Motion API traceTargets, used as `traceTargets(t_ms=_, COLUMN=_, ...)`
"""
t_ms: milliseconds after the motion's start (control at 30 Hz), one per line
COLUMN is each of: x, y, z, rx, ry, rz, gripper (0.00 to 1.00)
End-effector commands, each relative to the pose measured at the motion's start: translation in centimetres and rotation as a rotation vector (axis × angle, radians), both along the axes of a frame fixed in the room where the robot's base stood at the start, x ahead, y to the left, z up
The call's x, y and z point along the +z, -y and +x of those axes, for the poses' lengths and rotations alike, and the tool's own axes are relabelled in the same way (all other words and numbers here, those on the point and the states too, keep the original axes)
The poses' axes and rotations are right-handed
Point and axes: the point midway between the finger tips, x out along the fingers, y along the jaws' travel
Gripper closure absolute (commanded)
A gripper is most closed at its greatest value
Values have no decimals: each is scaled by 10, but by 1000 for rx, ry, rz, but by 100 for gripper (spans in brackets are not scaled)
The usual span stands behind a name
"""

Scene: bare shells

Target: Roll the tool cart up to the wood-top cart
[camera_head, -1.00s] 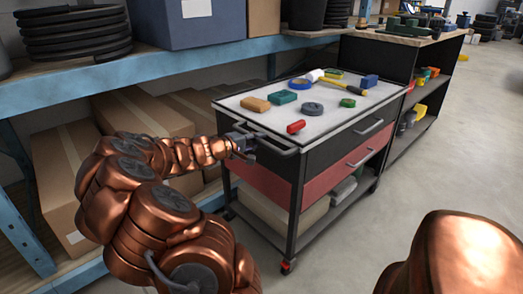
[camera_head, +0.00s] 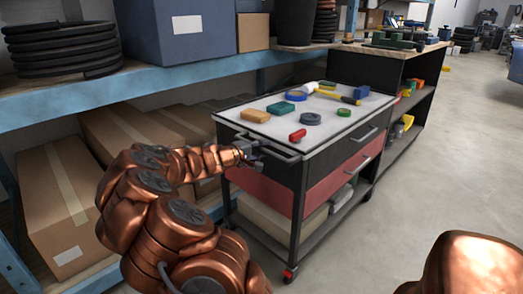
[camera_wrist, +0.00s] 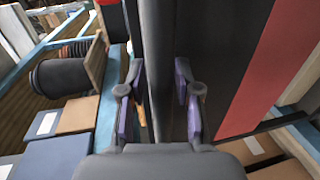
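The tool cart (camera_head: 345,175) is black with a red drawer and a light top bearing tools. Its near end has a grey push handle (camera_head: 279,155). My gripper (camera_head: 255,155) is at the left part of this handle. In the wrist view its fingers (camera_wrist: 160,100) stand on both sides of the dark handle bar (camera_wrist: 159,60), seemingly closed around it; the exact contact is hard to see. The wood-top cart (camera_head: 388,47) stands directly behind the tool cart, dark-sided with open shelves. The tool cart's far edge overlaps it in view, so I cannot tell whether they touch.
A blue-framed shelf (camera_head: 150,85) runs along the left, close beside the tool cart, with cardboard boxes (camera_head: 65,200) below and a blue bin (camera_head: 180,25) above. Open concrete floor (camera_head: 440,160) lies to the right. A red-marked caster (camera_head: 289,274) shows at the tool cart's near corner.

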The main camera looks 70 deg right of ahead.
Motion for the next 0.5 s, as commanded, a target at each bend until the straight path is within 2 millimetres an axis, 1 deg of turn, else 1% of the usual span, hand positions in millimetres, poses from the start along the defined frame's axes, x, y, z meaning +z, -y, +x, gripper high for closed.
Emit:
traceTargets(t_ms=33, x=0, y=0, z=1, rx=1, ry=0, rz=0, gripper=59)
traceTargets(t_ms=100, x=0, y=-1, z=1, rx=1, ry=0, rz=0, gripper=53)
traceTargets(t_ms=367, x=0, y=-1, z=1, rx=1, ry=1, rz=1, gripper=53)
traceTargets(t_ms=500, x=1, y=-5, z=3, rx=2, ry=0, rz=0, gripper=53)
